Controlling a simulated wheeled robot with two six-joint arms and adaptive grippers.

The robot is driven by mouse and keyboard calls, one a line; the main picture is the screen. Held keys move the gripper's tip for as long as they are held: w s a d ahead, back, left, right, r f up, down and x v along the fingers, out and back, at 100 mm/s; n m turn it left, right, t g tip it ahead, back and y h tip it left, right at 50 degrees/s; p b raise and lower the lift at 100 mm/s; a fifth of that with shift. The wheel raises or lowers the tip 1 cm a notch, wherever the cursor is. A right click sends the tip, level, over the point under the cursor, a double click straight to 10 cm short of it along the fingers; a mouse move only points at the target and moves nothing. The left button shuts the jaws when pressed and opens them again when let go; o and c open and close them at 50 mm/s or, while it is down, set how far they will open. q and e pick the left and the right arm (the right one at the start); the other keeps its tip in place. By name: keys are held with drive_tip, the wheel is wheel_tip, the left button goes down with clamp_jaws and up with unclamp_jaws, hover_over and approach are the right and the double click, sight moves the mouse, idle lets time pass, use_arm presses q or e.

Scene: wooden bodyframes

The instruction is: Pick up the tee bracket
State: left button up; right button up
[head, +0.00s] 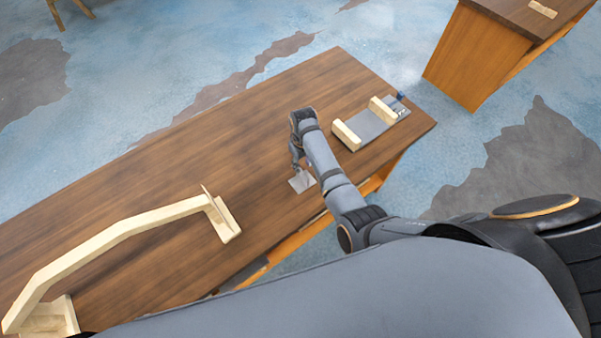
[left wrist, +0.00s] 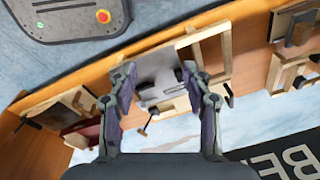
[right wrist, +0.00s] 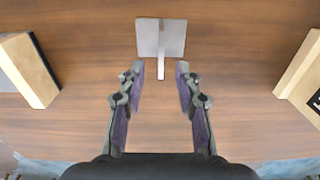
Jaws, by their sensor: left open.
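The tee bracket (head: 302,182) is a small grey metal plate with an upright web, lying on the wooden table. In the right wrist view the tee bracket (right wrist: 150,38) is just ahead of my right gripper (right wrist: 160,76), its thin web pointing toward the gap between the fingers. The right gripper is open and empty. In the head view the right gripper (head: 298,163) hangs over the table beside the bracket and partly hides it. My left gripper (left wrist: 158,76) is open with nothing between its fingers; it is out of the head view.
A long bent wooden frame (head: 120,232) lies on the table's left part. A grey plate with wooden blocks (head: 370,126) sits at the right end. The table middle (head: 220,150) is clear. Another wooden table (head: 480,50) stands beyond. The left wrist view shows several wooden frames (left wrist: 208,50).

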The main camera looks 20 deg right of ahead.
sight(302, 171)
drive_tip(key=shift+a+r, duration=0.1)
drive_tip(key=shift+a, duration=0.05)
drive_tip(key=shift+f, duration=0.3)
drive_tip(key=f+b, duration=0.1)
drive_tip(key=f, duration=0.4)
drive_tip(key=shift+w+d+b, duration=0.1)
drive_tip(key=shift+d+b, duration=0.1)
drive_tip(key=shift+b, duration=0.15)
drive_tip(key=shift+a, duration=0.1)
drive_tip(key=f+b, duration=0.2)
drive_tip(key=b, duration=0.1)
drive_tip(key=f+b, duration=0.3)
drive_tip(key=shift+s+f, duration=0.2)
drive_tip(key=shift+f, duration=0.05)
drive_tip(key=shift+r, duration=0.25)
use_arm(q)
wheel_tip(302, 171, down, 8)
drive_tip(key=shift+s+r, duration=0.25)
drive_tip(key=shift+s, duration=0.2)
use_arm(e)
clamp_jaws()
use_arm(q)
drive_tip(key=shift+d, duration=0.1)
